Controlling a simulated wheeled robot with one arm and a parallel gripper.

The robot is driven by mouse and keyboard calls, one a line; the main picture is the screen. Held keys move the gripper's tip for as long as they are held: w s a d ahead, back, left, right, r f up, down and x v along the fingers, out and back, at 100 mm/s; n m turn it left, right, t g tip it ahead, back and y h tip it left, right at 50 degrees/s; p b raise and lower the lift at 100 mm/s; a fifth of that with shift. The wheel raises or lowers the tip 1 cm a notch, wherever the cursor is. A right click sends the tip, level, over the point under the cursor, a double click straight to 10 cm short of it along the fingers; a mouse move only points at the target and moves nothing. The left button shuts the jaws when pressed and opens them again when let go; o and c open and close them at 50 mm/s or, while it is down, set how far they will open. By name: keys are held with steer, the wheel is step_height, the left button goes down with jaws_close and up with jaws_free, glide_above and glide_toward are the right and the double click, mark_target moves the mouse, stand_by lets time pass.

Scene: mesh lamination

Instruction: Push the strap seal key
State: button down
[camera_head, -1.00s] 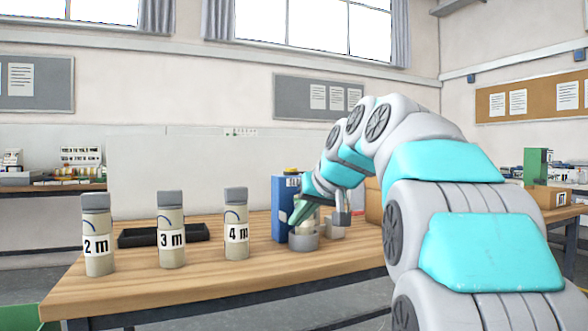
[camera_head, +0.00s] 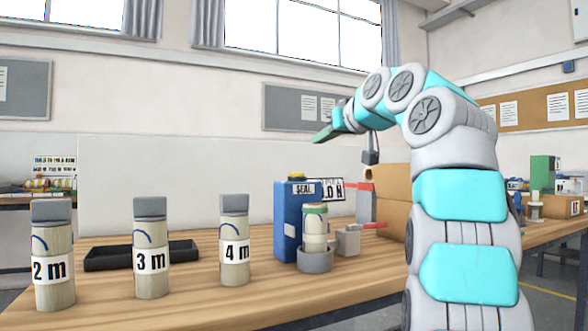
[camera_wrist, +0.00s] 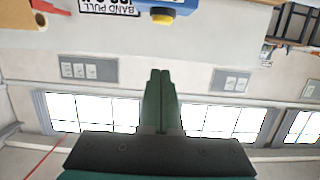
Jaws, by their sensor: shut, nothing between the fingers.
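The strap seal key appears to be the yellow button (camera_head: 298,176) on top of the blue box (camera_head: 288,215) labelled SEAL. In the wrist view the yellow button (camera_wrist: 163,16) and blue box (camera_wrist: 185,5) are at the top edge, partly cut off. My gripper (camera_head: 321,136) is above and slightly right of the button, apart from it, pointing left in the head view. In the wrist view its green fingers (camera_wrist: 160,74) are together and hold nothing.
A pale cylinder (camera_head: 315,222) stands in a grey round holder (camera_head: 315,262) before the blue box. Red-tipped levers and cardboard boxes (camera_head: 396,187) are to its right. Cylinders marked 2 m (camera_head: 52,255), 3 m (camera_head: 150,250) and 4 m (camera_head: 234,245) stand left, before a black tray (camera_head: 105,257).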

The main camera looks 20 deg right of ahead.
stand_by(0.3)
steer(key=p, duration=0.3)
glide_above(297, 176)
steer(key=s+d, duration=0.1)
steer(key=s, duration=0.1)
steer(key=shift+w+f, duration=0.15)
steer(key=shift+f, duration=0.7)
step_height(297, 176, down, 3)
steer(key=shift+w+r+b, duration=0.15)
steer(key=shift+r+b, duration=0.05)
steer(key=shift+b, duration=0.8)
steer(key=shift+f+b, duration=0.65)
steer(key=shift+f, duration=0.25)
